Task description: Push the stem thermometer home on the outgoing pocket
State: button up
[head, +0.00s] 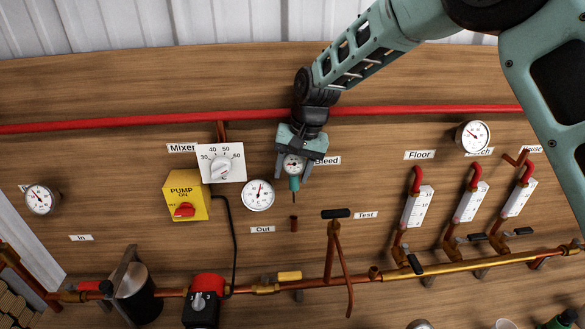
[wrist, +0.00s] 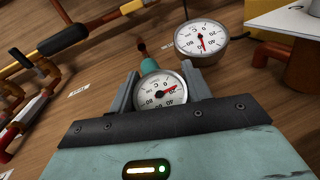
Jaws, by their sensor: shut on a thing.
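The stem thermometer (head: 293,164) has a round white dial, a teal collar and a thin dark stem pointing down. My gripper (head: 292,172) is shut on it, one finger on each side of the dial. The stem is mostly hidden there.
A fixed round gauge (head: 258,195) is close left of the thermometer. The white mixer dial (head: 221,163) and yellow pump box (head: 186,196) lie farther left. A black-handled copper lever (head: 336,214) stands close right of the stub. A red pipe (head: 420,109) runs across above.

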aim_at(294, 197)
jog(key=shift+d+b+x, duration=0.2)
jog(key=shift+b+x, duration=0.35)
jog(key=shift+x, duration=0.3)
jog(key=shift+d+b+x, duration=0.2)
jog(key=shift+b+x, duration=0.3)
jog(key=shift+x, duration=0.4)
jog(key=d+b+x, duration=0.1)
jog(key=b+x, duration=0.2)
jog(key=x, duration=0.3)
jog(key=shift+d+f, duration=0.25)
dwell(2.7)
jog(key=shift+s, duration=0.15)
jog(key=o, duration=1.2)
jog(key=shift+o, duration=0.2)
jog(key=shift+r, duration=0.2)
